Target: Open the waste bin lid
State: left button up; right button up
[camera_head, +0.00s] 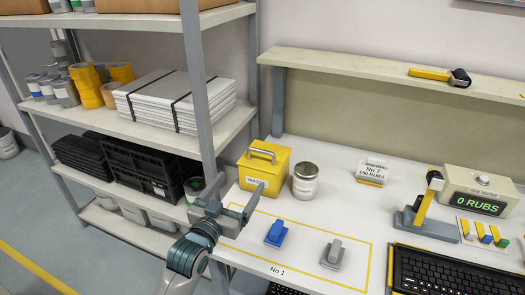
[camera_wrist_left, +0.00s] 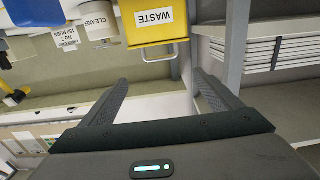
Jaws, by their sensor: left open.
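The yellow waste bin (camera_head: 270,178), labelled WASTE, stands at the left end of the white bench. Its lid (camera_head: 272,152) looks shut, with a light handle (camera_head: 262,151) on top. In the left wrist view the bin (camera_wrist_left: 147,36) shows upside down at the top, ahead of the fingers. My left gripper (camera_head: 241,182) is in front of the bin in the head view, open and empty. Its spread fingers also show in the left wrist view (camera_wrist_left: 160,78), with nothing between them. I cannot tell the exact gap to the bin. My right gripper is out of view.
A grey shelf upright (camera_head: 197,85) stands close left of the bin and my left gripper. A blue block (camera_head: 275,234) and a grey block (camera_head: 332,254) sit inside the yellow-outlined area in front.

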aim_at(262, 152)
pick_arm(q)
jog(key=p+x, duration=0.3)
jog(key=x, duration=1.4)
jog(key=shift+w+f+p, duration=0.1)
jog(key=shift+w+p, duration=0.15)
jog(key=shift+p, duration=0.05)
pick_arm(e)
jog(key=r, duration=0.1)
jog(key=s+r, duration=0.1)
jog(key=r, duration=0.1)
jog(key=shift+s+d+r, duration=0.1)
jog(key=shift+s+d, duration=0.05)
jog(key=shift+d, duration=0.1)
pick_arm(q)
jog(key=shift+c, duration=0.7)
jog(key=c, duration=1.1)
